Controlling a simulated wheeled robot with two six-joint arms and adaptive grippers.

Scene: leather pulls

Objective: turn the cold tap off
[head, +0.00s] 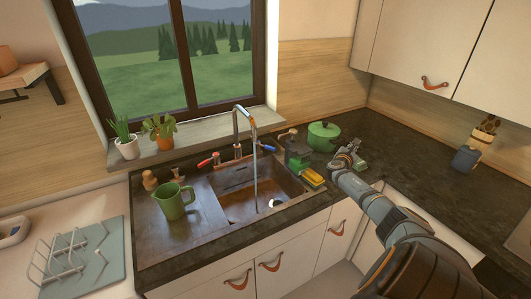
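The cold tap has a blue handle (266,148) to the right of the tall curved faucet (248,113). The hot tap has a red handle (208,160) to the left of it. A stream of water (256,180) runs from the spout into the dark sink (236,206). My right gripper (346,157) is over the counter, to the right of the sink and well apart from the blue handle. Its fingers are too small to tell whether they are open or shut. My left gripper is not in view.
A green jug (174,201) stands left of the basin. Potted plants (160,132) sit on the sill.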

